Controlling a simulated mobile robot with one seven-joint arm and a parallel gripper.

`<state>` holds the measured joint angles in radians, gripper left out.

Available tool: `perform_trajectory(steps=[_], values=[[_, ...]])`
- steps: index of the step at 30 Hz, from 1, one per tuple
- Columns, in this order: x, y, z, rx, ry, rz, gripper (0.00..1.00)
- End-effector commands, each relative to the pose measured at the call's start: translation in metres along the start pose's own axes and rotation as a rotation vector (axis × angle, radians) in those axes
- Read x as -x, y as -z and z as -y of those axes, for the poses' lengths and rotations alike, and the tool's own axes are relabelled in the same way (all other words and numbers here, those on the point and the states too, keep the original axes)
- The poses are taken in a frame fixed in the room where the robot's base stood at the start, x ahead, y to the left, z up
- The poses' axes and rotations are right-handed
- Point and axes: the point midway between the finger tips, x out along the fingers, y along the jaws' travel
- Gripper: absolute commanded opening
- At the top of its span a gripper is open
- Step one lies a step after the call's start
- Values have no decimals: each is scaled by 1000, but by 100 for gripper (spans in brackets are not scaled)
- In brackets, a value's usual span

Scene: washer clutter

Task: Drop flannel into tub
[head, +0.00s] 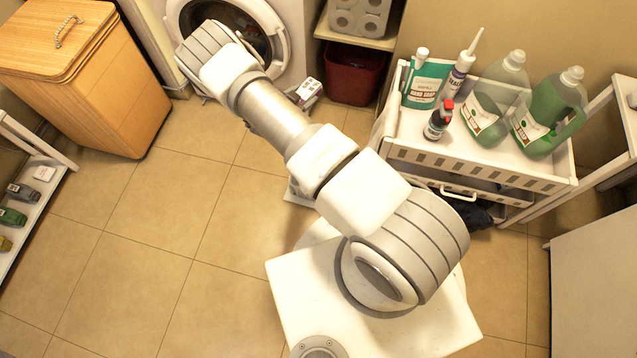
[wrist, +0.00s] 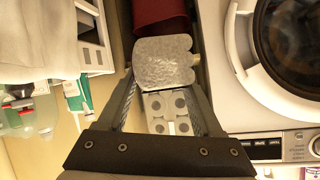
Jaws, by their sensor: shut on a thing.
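A grey, textured flannel (wrist: 165,62) sits between the fingertips of my gripper (wrist: 163,76) in the wrist view. My gripper is shut on it. A dark red tub (head: 354,76) stands on the floor under a shelf, right of the washer, in the head view. It also shows in the wrist view (wrist: 158,12), beyond the flannel at the top of the picture. The flannel is apart from the tub's visible part as far as I can tell.
A pack of rolls (head: 358,17) lies on the shelf above the tub; it shows behind the fingers in the wrist view (wrist: 168,110). The washer (wrist: 296,45) is close on the right there. A bottle-laden white cart (head: 480,165) and wooden hamper (head: 95,75) flank open floor.

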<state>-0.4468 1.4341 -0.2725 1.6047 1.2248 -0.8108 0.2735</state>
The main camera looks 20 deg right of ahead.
Motion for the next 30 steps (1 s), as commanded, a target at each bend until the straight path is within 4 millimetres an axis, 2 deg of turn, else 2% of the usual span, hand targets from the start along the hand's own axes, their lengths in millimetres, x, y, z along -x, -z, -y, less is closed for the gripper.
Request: perform_trajectory(steps=[1, 3, 9, 12, 18, 25, 30], values=[[-15, -30, -18, -3, -16, -4, 12], [-29, -58, -37, -15, -35, -11, 12], [-60, -128, -94, -44, -87, -28, 12], [-69, -153, -117, -56, -107, -36, 12], [-78, -176, -142, -70, -127, -43, 12], [-83, -188, -147, -73, -130, -45, 12], [-91, -204, -152, -72, -130, -44, 12]])
